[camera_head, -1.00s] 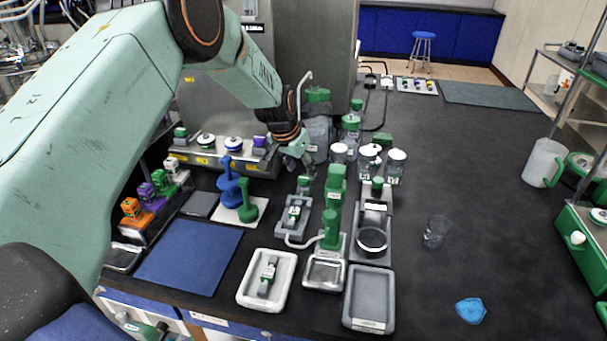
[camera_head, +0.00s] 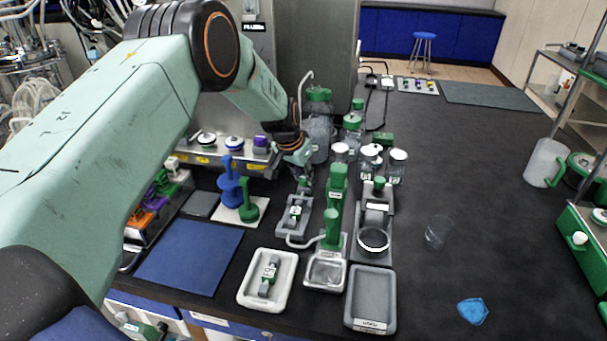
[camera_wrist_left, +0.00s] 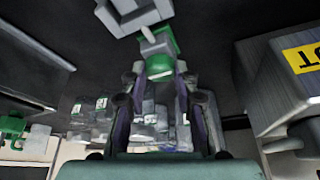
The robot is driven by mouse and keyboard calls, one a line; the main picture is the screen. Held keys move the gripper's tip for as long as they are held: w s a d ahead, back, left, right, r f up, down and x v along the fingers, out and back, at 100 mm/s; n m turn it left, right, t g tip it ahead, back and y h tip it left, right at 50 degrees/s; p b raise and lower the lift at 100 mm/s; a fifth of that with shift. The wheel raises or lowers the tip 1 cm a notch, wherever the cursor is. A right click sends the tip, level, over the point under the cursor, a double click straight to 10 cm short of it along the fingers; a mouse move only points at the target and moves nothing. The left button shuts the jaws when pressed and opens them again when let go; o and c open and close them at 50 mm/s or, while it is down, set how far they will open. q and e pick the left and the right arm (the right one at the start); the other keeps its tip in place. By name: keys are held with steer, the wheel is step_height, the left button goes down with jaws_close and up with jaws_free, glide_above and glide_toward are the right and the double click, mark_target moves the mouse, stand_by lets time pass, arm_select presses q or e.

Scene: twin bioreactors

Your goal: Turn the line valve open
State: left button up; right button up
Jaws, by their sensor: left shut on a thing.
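The line valve appears to be the small grey fixture (camera_head: 294,214) at the centre of the bench, with a green handle (camera_head: 304,185) at its far end. My left gripper (camera_head: 305,175) comes down from above and is at this green handle. In the left wrist view the green part (camera_wrist_left: 160,44) sits between the fingertips of my left gripper (camera_wrist_left: 158,68), which is shut on it. A light grey frame (camera_wrist_left: 136,14) lies just beyond. The handle's exact angle is partly hidden by the fingers. My right gripper is not in view.
A tall green-handled stand (camera_head: 337,190) is close to the right of the fixture, and white-lidded jars (camera_head: 397,166) stand behind it. A white tray (camera_head: 246,293) is in front.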

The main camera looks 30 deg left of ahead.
arm_select(q)
jaws_close()
steer(key=shift+r, duration=0.1)
